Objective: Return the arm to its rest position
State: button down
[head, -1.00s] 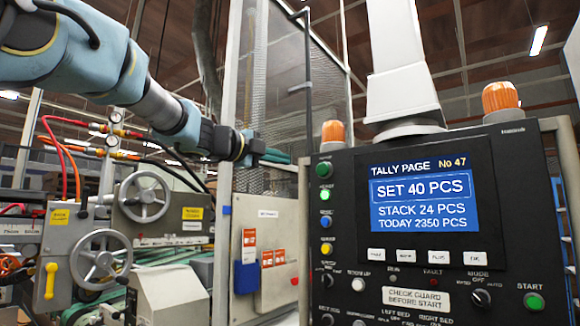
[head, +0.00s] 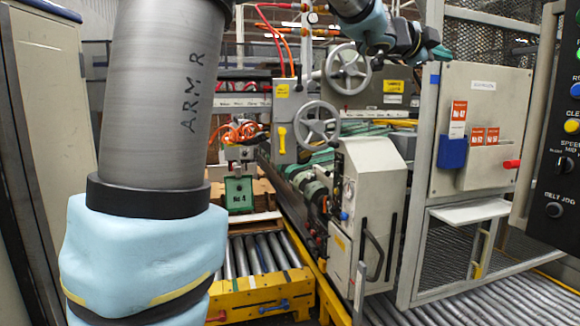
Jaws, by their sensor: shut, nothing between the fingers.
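My arm shows in the head view, with a large grey link marked "ARM R" and a pale blue joint close in front at the left. Its far end comes in at the top, right of the middle, with a pale blue wrist and a dark end.
Left of the gripper are two handwheels (head: 348,69) on the machine. To the right stand a grey guard panel (head: 487,95) with red tags and the black control console (head: 556,165). Below are roller conveyors (head: 500,300) and a yellow frame (head: 262,298). A grey cabinet (head: 45,110) stands far left.

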jog(key=w+a+f+n+t+y, duration=0.2)
jog(key=w+a+f+n+y, duration=0.15)
jog(key=a+f, duration=0.35)
jog(key=w+a+f+n+t+y, duration=0.1)
jog(key=w+a+f+n+y, duration=0.25)
jog(key=a+f+n, duration=0.2)
jog(key=a+f+n+g+y, duration=0.1)
jog(key=a+f+n+y, duration=0.4)
jog(key=a+f, duration=0.85)
jog(key=s+a+f+n+g+y, duration=0.1)
jog(key=s+a+f+n+g, duration=0.3)
jog(key=s+a+f, duration=0.4)
jog(key=s+a+f+n+g+y, duration=0.1)
jog(key=s+a+f+n+g, duration=0.3)
jog(key=s, duration=1)
jog(key=a+f+n, duration=0.2)
jog(key=a+f, duration=0.2)
jog(key=f, duration=0.2)
jog(key=shift+a+f+n+g+y, duration=0.2)
jog(key=shift+n+g+y, duration=0.1)
jog(key=shift+g+y, duration=0.1)
jog(key=shift+w, duration=0.1)
